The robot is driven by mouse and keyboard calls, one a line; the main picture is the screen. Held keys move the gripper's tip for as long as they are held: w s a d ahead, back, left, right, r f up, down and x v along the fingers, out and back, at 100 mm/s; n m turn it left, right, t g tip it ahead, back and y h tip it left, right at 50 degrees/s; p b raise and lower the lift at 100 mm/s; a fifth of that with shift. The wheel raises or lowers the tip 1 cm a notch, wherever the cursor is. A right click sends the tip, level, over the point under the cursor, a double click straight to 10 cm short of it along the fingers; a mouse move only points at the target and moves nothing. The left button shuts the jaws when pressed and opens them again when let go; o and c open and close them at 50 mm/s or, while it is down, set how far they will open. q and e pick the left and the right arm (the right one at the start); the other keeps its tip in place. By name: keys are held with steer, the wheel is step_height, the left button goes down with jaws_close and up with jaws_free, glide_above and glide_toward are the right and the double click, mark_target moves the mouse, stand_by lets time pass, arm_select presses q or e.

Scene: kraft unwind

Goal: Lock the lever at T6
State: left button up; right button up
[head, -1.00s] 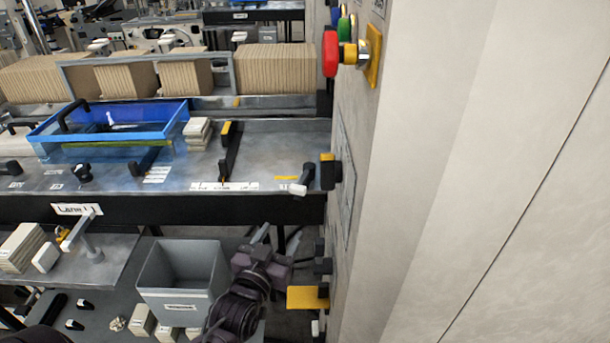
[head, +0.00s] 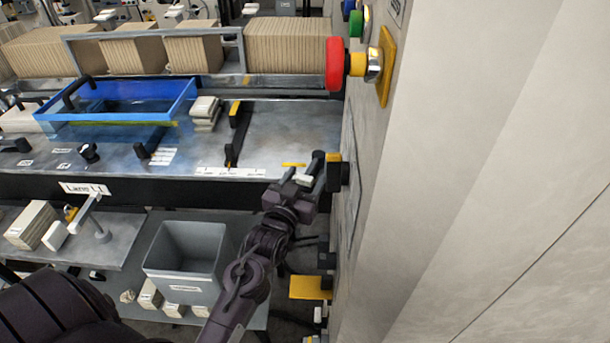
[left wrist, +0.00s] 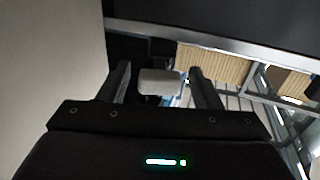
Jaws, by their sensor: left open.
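A small dark lever with a pale grip (head: 305,179) stands at the right end of the metal deck, close to the cabinet wall. No T6 label is readable. My left gripper (head: 303,187) is at this lever, reaching up from below. In the left wrist view, my left gripper (left wrist: 160,86) is open, with one dark finger on each side of the pale lever grip (left wrist: 159,81). I cannot tell whether either finger touches it. My gripper partly hides the lever in the head view. My right gripper is not in view.
The cabinet wall (head: 450,180) rises close on the right, with a black-and-yellow latch (head: 337,172), a yellow plate (head: 310,288) and a red button (head: 334,63). A blue tray (head: 60,105) sits on the deck. A grey bin (head: 185,262) stands below.

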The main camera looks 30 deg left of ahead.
arm_select(q)
steer(key=c, duration=0.7)
jaws_close()
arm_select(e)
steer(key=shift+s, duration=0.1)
